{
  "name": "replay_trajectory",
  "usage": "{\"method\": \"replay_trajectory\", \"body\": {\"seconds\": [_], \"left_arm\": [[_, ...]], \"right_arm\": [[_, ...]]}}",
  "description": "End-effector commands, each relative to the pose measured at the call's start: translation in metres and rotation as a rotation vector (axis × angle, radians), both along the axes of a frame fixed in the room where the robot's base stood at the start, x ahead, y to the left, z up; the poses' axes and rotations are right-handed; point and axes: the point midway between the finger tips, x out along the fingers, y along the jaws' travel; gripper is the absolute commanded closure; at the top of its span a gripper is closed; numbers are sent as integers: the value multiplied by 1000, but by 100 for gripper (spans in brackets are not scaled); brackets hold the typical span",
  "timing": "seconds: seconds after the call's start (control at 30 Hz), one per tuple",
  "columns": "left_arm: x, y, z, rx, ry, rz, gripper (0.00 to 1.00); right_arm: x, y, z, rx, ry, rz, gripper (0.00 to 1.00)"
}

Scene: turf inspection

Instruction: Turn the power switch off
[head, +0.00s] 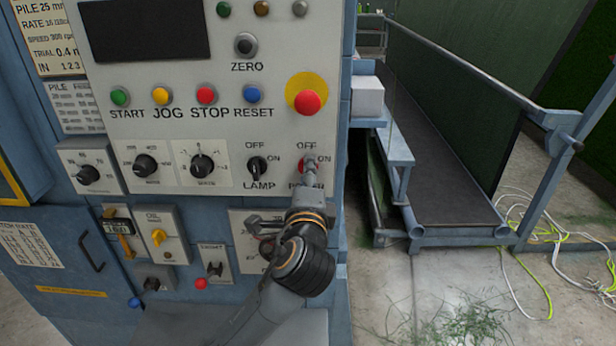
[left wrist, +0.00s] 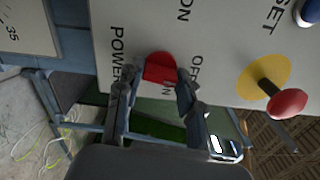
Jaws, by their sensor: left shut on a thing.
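The red power switch (head: 302,166) is at the lower right of the grey control panel, with OFF above it, ON to its right and POWER below. In the left wrist view the red switch (left wrist: 160,67) shows between the two fingers. My left gripper (head: 309,172) is at the switch and covers much of it in the head view. In the left wrist view my left gripper (left wrist: 154,88) has one finger on each side of the red knob and is shut on it. Which mark the knob points at is hard to tell. My right gripper is not in view.
The black lamp switch (head: 257,168) is just left of the power switch. A red emergency button (head: 309,102) on a yellow disc stands out above it. A railed conveyor (head: 440,130) and loose cables (head: 540,225) lie to the right.

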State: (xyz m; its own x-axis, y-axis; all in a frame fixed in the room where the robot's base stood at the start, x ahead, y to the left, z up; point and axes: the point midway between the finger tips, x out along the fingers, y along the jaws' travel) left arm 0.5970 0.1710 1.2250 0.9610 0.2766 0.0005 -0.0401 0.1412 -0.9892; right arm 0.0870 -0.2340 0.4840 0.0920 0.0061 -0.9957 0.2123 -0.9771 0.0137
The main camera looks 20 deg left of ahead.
Motion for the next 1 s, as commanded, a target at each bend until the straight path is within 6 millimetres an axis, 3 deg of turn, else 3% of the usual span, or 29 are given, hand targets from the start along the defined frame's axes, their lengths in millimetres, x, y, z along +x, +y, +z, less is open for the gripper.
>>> {"method": "replay_trajectory", "body": {"seconds": [0.33, 0.87, 0.9, 1.0], "left_arm": [[0, 0, -1, -134, -37, 0, 94], [0, 0, -1, -158, -43, 0, 94], [0, 0, -1, -158, -43, 0, 61], [0, 0, -1, -158, -43, 0, 40]], "right_arm": [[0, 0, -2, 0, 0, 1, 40], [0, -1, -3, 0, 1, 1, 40], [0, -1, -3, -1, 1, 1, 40], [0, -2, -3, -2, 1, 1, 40]]}}
